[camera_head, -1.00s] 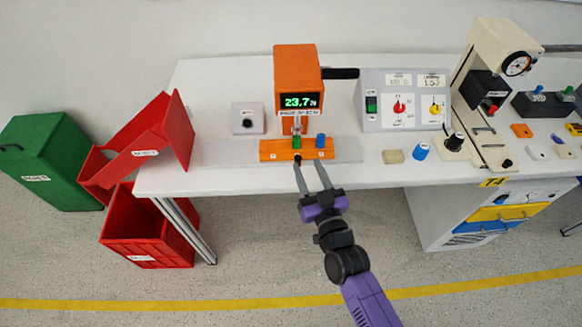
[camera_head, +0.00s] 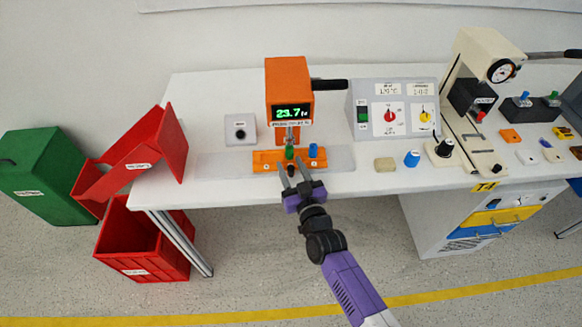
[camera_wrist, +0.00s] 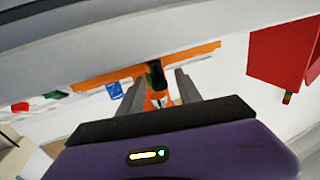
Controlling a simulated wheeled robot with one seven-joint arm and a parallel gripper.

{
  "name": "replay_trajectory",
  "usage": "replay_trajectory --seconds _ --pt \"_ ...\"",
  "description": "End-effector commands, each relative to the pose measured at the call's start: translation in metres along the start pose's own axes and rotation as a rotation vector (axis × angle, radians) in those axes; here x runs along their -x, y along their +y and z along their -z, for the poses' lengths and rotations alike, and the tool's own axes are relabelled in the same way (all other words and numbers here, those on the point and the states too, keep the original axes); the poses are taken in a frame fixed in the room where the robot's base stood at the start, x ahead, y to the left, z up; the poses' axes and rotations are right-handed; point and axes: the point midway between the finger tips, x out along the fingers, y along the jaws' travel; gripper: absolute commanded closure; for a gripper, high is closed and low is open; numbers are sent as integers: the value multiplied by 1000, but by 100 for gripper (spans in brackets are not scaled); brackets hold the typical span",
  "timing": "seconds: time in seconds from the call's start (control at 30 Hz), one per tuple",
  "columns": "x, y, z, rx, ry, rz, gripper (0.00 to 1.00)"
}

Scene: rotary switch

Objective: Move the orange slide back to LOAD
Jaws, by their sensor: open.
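The orange slide (camera_head: 268,162) lies on a pale rail (camera_head: 342,158) under the orange press (camera_head: 289,85). A green piece (camera_head: 290,153) and a blue piece (camera_head: 314,151) stand on it, the green one below the press's ram. A dark knob (camera_head: 291,170) sticks out from the slide's front. My gripper (camera_head: 292,168) is open, with one finger on each side of the knob. In the wrist view the orange slide (camera_wrist: 203,51) runs across, and the black knob (camera_wrist: 155,75) shows between my fingers (camera_wrist: 160,88). I cannot tell whether they touch it.
A grey switch box (camera_head: 393,108) stands right of the press, with a beige block (camera_head: 385,164) and a blue cylinder (camera_head: 412,159) in front. A small grey button box (camera_head: 241,129) stands left. Red bins (camera_head: 145,240) and a green bin (camera_head: 45,178) stand beside the table.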

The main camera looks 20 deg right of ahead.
Motion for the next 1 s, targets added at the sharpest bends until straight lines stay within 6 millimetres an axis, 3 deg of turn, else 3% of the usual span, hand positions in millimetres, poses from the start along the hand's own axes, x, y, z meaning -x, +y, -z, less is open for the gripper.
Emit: replay_trajectory --seconds 0.17,0.37,1.0 --pt "0 0 0 0 0 0 61" --pt "0 0 0 0 0 0 100" --pt "0 0 0 0 0 0 100"
